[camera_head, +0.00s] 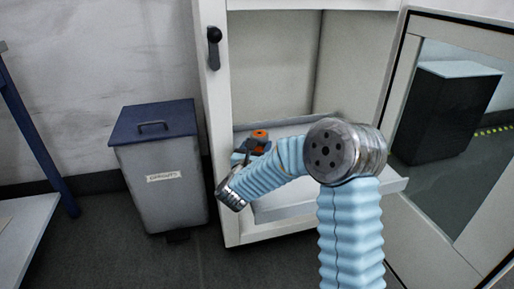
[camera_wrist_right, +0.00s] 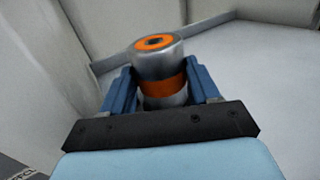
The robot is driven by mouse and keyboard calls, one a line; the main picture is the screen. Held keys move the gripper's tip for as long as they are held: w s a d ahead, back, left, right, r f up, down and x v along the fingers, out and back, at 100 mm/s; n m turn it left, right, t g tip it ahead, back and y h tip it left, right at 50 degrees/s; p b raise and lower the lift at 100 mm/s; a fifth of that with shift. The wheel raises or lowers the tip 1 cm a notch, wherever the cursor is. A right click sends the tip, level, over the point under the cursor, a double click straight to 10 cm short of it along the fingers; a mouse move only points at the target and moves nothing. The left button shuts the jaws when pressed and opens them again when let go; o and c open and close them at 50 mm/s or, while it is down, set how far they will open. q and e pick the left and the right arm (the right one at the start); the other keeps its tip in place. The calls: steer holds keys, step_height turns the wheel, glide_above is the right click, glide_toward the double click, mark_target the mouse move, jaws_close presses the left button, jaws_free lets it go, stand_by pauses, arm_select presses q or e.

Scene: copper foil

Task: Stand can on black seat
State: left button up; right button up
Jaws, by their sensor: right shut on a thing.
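The can is silver with an orange band and orange top. In the wrist view the can (camera_wrist_right: 160,65) stands between the two blue fingers of my right gripper (camera_wrist_right: 161,84), which is shut on it. In the head view the can's orange top (camera_head: 260,133) shows inside the open white cabinet, with my right gripper (camera_head: 251,148) around it, partly hidden by my arm. I cannot tell whether the can touches the shelf. I cannot make out a black seat for certain. My left gripper is not in view.
The white cabinet's tray-like shelf (camera_head: 290,206) lies below my right arm. Its glazed door (camera_head: 465,130) stands open at right, with a black box (camera_head: 443,112) showing in the glass. A grey bin (camera_head: 163,180) with a blue lid stands left. A table edge (camera_head: 25,228) is far left.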

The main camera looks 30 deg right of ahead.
steer(key=o, duration=1.2)
steer(key=shift+f, duration=0.1)
steer(key=shift+r, duration=0.25)
steer(key=v, duration=1.2)
steer(key=shift+b, duration=0.3)
